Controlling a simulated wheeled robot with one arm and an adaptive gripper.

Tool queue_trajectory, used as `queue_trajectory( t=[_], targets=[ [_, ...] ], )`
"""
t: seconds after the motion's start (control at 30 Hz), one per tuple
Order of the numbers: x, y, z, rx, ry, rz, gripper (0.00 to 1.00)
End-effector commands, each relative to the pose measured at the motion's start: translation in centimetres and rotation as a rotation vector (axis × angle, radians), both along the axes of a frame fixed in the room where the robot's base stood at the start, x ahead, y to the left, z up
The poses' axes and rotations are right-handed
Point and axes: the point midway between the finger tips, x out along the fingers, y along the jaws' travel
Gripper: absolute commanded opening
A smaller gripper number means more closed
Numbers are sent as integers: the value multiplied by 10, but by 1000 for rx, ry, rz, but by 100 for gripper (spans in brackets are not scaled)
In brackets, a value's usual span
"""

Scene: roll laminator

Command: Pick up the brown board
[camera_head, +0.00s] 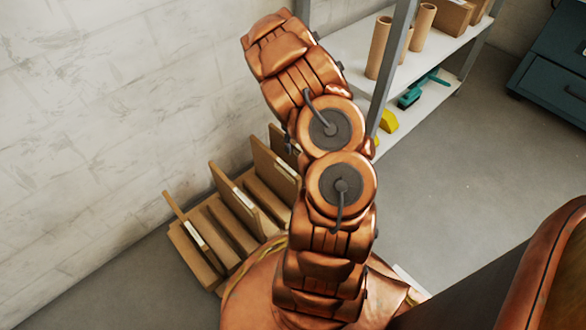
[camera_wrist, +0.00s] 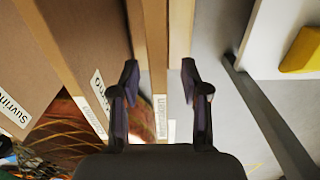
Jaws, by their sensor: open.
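Several upright brown boards with white labels stand in a slotted wooden rack (camera_head: 199,258) by the wall; I cannot tell which one is meant. In the head view one board (camera_head: 232,193) stands mid-rack and another (camera_head: 271,160) farther back, partly behind my arm. In the wrist view my gripper (camera_wrist: 160,76) is open. Its fingers lie on either side of the edge of a brown board (camera_wrist: 154,45) and a paler wooden strip (camera_wrist: 181,30) next to it. Contact is not clear. A larger labelled board (camera_wrist: 55,25) is at the left. My gripper is mostly hidden in the head view.
A grey-framed white shelf (camera_head: 345,48) stands close at the right of my arm, with brown tubes (camera_head: 379,47), a yellow item (camera_head: 388,121) and a green tool (camera_head: 412,95). Its post (camera_wrist: 262,115) is near my right finger.

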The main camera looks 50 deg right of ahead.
Motion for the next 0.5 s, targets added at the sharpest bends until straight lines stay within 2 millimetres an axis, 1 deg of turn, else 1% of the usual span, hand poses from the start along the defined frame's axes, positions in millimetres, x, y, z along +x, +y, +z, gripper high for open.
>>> queue_trajectory(
  t=[0.03,0.1,0.2,0.43,0.47,0.5],
  targets=[
    [1,1,-13,0,2,1,46],
    [1,1,-22,2,2,0,46],
    [1,2,-30,2,1,0,46],
    [2,1,-30,0,0,1,46],
    [2,1,-30,0,0,1,45],
    [2,1,-30,0,0,1,41]
  ],
)
